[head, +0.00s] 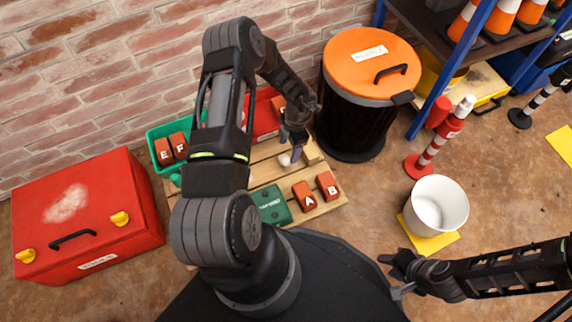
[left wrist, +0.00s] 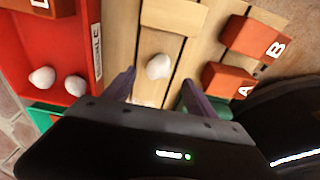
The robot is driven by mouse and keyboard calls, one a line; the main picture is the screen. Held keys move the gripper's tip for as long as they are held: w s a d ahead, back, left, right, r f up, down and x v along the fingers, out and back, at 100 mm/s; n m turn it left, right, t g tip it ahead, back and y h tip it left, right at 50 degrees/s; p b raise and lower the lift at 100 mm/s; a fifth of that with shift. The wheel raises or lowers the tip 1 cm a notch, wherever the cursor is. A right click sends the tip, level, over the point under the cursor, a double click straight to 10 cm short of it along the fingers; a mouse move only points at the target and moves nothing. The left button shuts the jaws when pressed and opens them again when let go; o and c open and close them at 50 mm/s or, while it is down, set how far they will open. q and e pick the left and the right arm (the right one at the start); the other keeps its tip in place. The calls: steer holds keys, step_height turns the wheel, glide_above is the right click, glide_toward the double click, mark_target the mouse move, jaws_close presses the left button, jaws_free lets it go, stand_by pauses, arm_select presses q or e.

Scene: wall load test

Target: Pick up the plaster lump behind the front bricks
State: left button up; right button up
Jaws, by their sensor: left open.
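A whitish plaster lump (head: 284,160) lies on the wooden pallet behind the two front bricks, A (head: 304,196) and B (head: 327,186). The left wrist view shows the lump (left wrist: 158,66) on the slats, with bricks A (left wrist: 228,82) and B (left wrist: 252,38) to its right. My left gripper (head: 291,157) is over the pallet at the lump. In the left wrist view its fingers (left wrist: 158,88) are apart, with the lump just beyond and between their tips, not gripped. My right gripper (head: 396,275) is low at the right, away from the pallet; its finger opening is unclear.
A red tray (left wrist: 88,62) holds two white lumps (left wrist: 60,82) and a brick. A green tray (head: 157,135) holds bricks E and F. A dark green case (head: 270,205) lies by brick A. A black bin with an orange lid (head: 365,62) stands right of the pallet.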

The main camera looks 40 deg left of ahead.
mark_target(287, 157)
arm_select(q)
steer(key=shift+s+a+f+b, duration=0.15)
steer(key=shift+f+b, duration=0.4)
steer(key=shift+f, duration=0.65)
steer(key=f+b, duration=0.2)
steer(key=f, duration=0.1)
steer(key=f+b, duration=0.1)
steer(key=f, duration=0.1)
steer(key=shift+s+a+f, duration=0.15)
steer(key=shift+s+a, duration=0.05)
steer(key=shift+s, duration=0.05)
steer(key=shift+c, duration=0.5)
jaws_close()
